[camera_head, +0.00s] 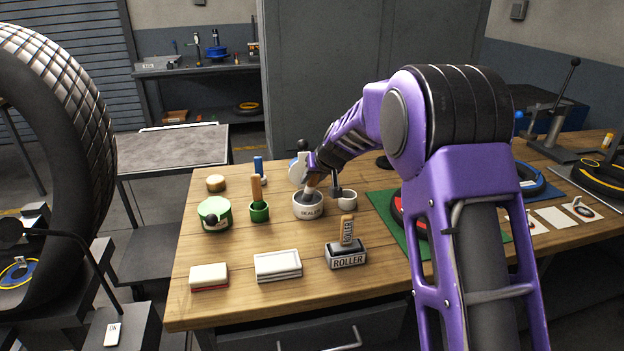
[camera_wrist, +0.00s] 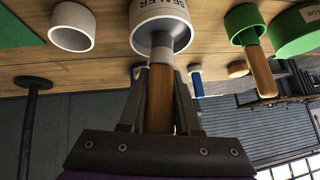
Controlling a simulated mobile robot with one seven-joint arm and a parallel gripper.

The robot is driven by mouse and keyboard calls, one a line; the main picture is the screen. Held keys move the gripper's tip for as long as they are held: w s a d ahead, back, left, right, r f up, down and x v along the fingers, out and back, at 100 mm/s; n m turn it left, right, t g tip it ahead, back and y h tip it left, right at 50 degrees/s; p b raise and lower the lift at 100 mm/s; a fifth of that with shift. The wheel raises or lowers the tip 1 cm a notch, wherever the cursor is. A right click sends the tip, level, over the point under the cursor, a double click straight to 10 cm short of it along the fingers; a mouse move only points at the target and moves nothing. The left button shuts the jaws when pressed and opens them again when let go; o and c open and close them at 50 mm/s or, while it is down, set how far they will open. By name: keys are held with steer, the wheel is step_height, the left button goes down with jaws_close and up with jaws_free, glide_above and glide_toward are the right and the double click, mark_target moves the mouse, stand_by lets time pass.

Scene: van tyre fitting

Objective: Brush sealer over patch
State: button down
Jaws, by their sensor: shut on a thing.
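The white pot labelled SEALER (camera_head: 308,210) stands on the wooden bench, left of my arm. My gripper (camera_head: 315,178) is just above it, shut on the wooden handle of the sealer brush (camera_wrist: 160,95). In the wrist view the brush's grey lower part reaches into the mouth of the sealer pot (camera_wrist: 163,10); its bristles are hidden inside. The large tyre (camera_head: 85,130) stands upright at the left edge. A blue and yellow round piece (camera_head: 14,274) shows on its inner side; I cannot tell for sure that it is the patch.
A green tin (camera_head: 214,213) and a green cup (camera_head: 259,211) holding a wooden-handled tool stand left of the sealer. An empty-looking white holder (camera_head: 346,199) is close on its right. The roller stand (camera_head: 346,256) and white blocks (camera_head: 278,264) are in front.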

steer(key=shift+s+f, duration=0.1)
steer(key=shift+f, duration=0.1)
stand_by(0.4)
steer(key=shift+r+p, duration=2.25)
steer(key=shift+r, duration=1.4)
